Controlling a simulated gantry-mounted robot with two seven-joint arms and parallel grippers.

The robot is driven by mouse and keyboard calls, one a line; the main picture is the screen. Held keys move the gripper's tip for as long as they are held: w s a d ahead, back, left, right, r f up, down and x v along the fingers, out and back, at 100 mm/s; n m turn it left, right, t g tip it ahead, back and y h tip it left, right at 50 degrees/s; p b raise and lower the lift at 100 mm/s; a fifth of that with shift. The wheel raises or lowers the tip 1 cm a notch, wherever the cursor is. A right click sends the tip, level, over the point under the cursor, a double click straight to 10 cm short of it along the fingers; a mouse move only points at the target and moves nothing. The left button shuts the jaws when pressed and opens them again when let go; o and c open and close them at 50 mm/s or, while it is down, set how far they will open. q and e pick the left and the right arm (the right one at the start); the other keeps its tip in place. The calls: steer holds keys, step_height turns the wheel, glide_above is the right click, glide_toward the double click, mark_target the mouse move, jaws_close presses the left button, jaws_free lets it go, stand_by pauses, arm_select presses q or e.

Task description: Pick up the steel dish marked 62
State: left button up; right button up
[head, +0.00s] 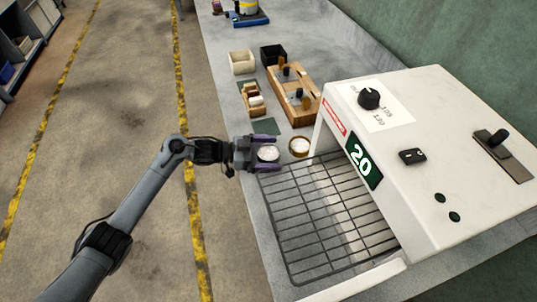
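My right gripper is out of view.
A white oven-like machine marked 20 (435,150) stands at right, with a wire rack (325,220) in front of it.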

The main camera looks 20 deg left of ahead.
arm_select(q)
steer(key=c, duration=1)
